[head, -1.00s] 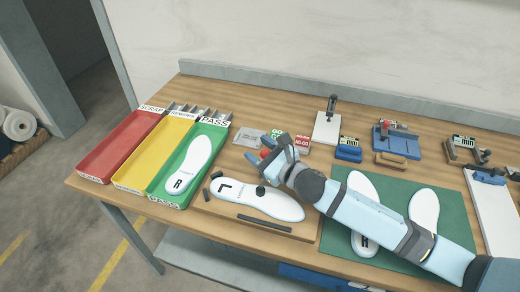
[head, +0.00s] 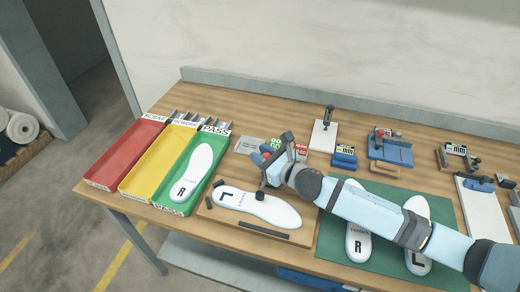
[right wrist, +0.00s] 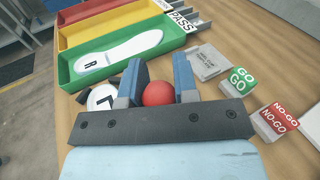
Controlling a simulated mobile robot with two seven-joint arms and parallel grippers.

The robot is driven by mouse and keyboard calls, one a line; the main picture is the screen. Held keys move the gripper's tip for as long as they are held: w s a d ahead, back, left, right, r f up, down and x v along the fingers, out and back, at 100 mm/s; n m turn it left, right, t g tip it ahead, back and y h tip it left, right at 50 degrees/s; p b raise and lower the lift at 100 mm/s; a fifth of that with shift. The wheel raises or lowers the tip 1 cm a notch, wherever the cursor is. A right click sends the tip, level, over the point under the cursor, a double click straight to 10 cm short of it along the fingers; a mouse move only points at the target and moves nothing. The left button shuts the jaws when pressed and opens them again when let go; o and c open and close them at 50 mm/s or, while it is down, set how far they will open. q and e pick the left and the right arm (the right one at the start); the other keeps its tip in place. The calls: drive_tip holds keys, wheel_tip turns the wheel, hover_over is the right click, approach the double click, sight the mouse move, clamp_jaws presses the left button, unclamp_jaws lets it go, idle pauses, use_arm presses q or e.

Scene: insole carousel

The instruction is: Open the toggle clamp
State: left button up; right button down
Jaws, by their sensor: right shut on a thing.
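The toggle clamp shows in the head view by its dark pad (head: 260,196), which appears to rest on a white insole marked L (head: 240,201). That insole lies on a wooden fixture board (head: 215,212). My right gripper (head: 269,157) is over the board's back edge. In the right wrist view, my right gripper (right wrist: 156,92) has its two blue fingers on either side of a red ball knob (right wrist: 158,93), the clamp's handle end, and is shut on it. The rest of the clamp is hidden behind my gripper. My left gripper is not in view.
Red (head: 125,153), yellow (head: 158,160) and green (head: 212,150) trays stand at the left; the green one holds an R insole. GO (right wrist: 241,77) and NO-GO (right wrist: 277,118) blocks are close beside my gripper. Gauges line the back. My right arm crosses a green mat (head: 333,232).

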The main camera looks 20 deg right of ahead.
use_arm(q)
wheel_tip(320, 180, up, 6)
drive_tip(key=p, duration=0.4)
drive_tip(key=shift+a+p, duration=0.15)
drive_tip(key=shift+p, duration=0.15)
use_arm(e)
drive_tip(key=w+d+f+m+g, duration=0.1)
drive_tip(key=w+d+m, duration=0.1)
drive_tip(key=w+d, duration=0.2)
drive_tip(key=shift+w+g, duration=0.3)
drive_tip(key=shift+w, duration=0.65)
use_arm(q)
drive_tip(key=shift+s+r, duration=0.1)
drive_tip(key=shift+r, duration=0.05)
use_arm(e)
drive_tip(key=shift+d+f, duration=0.1)
drive_tip(key=shift+f, duration=0.05)
drive_tip(key=c, duration=1)
unclamp_jaws()
drive_tip(key=shift+f, duration=0.1)
drive_tip(key=shift+c, duration=0.2)
drive_tip(key=shift+o, duration=0.8)
drive_tip(key=shift+w, duration=0.1)
drive_tip(key=shift+r, duration=0.2)
